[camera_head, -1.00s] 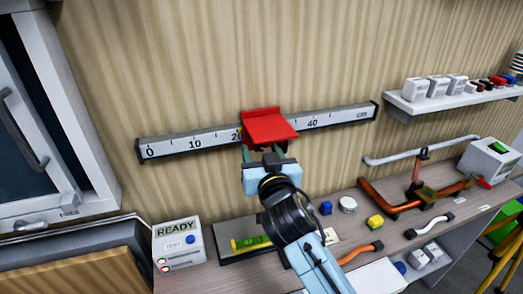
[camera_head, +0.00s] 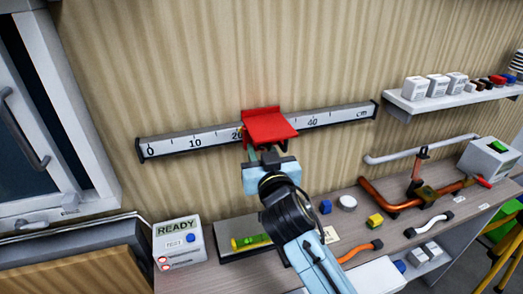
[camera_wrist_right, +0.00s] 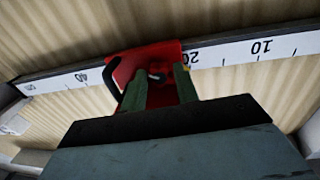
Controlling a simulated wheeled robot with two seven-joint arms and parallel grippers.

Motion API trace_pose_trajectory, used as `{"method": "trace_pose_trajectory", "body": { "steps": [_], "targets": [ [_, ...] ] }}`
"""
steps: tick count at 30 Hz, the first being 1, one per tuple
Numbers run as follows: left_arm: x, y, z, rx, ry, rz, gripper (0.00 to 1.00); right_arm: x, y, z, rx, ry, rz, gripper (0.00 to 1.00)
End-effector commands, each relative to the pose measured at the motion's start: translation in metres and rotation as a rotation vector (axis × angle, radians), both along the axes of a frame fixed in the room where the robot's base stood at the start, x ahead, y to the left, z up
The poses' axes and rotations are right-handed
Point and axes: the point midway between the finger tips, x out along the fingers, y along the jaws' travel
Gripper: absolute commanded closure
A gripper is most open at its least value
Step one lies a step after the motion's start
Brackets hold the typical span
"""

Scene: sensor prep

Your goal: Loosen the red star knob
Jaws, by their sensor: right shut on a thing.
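A red carriage (camera_head: 268,126) sits on the white ruler rail (camera_head: 190,143) on the wall, just past the 20 mark. My right gripper (camera_head: 263,153) reaches up to the carriage's underside from the front. In the right wrist view, its two green fingers (camera_wrist_right: 160,82) stand inside the red carriage (camera_wrist_right: 128,66), shut on the small red star knob (camera_wrist_right: 157,72). The knob is mostly hidden between the fingers, and its shape is hard to make out. In the head view the knob is hidden by the carriage and gripper. My left gripper is not in view.
A shelf (camera_head: 450,99) with small boxes is at right. A window (camera_head: 40,120) is at left. The wall around the rail is clear.

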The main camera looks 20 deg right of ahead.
Motion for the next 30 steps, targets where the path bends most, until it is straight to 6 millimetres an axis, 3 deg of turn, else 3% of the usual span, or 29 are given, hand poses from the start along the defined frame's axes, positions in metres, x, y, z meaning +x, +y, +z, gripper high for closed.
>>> {"method": "trace_pose_trajectory", "body": {
  "steps": [30],
  "targets": [
    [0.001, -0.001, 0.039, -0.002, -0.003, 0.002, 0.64, 0.000, -0.003, 0.002, -0.893, -0.032, -0.001, 0.93]
  ]
}}
